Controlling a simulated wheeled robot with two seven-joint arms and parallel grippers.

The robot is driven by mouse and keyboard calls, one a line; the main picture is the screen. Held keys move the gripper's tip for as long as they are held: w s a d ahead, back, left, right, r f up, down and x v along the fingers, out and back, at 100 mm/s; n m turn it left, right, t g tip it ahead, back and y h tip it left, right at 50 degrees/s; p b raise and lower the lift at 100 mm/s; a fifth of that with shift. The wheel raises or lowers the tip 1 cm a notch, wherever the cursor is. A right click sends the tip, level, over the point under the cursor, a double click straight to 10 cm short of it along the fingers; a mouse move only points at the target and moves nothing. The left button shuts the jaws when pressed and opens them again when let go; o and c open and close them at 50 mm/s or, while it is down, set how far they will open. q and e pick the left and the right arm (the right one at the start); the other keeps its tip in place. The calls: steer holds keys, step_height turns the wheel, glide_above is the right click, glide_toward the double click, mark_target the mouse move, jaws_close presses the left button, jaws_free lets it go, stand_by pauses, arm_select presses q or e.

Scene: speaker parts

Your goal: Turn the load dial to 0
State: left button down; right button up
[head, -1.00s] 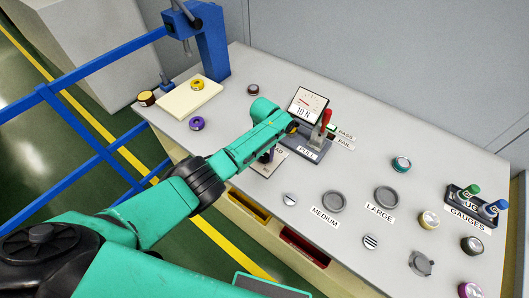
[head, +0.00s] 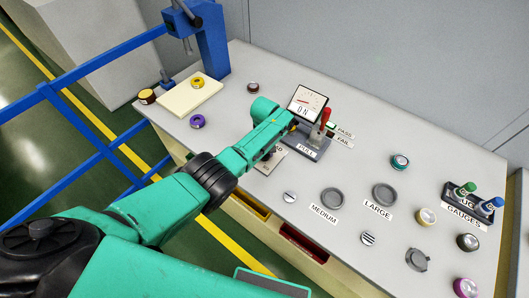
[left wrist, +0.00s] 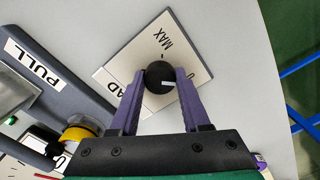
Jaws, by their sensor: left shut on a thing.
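The load dial (left wrist: 157,70) is a round black knob with a white mark, set on a pale plate (left wrist: 196,70) marked MAX and partly "AD". My left gripper (left wrist: 158,79) is shut on the knob, one purple finger on each side. In the head view my left gripper (head: 268,153) reaches down over the plate (head: 263,166), and the knob is mostly hidden there. The white mark points to the right in the left wrist view. The gauge (head: 307,101) behind reads 0 N. My right gripper is not in view.
A base marked PULL (head: 307,149) with a red-handled lever (head: 324,119) stands close beside the dial. A blue press (head: 212,45) stands at the back left. Loose caps, MEDIUM and LARGE discs and a gauges holder (head: 470,206) occupy the right side.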

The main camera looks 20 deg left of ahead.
arm_select(q)
steer(key=shift+w+r, duration=0.15)
steer(key=shift+r, duration=0.05)
steer(key=c, duration=0.5)
jaws_free()
steer(key=shift+o, duration=0.6)
steer(key=shift+f, duration=0.1)
step_height(320, 180, up, 6)
steer(key=shift+f+p, duration=0.1)
steer(key=shift+p, duration=0.9)
step_height(320, 180, up, 9)
steer(key=shift+b, duration=0.45)
steer(key=shift+f, duration=0.15)
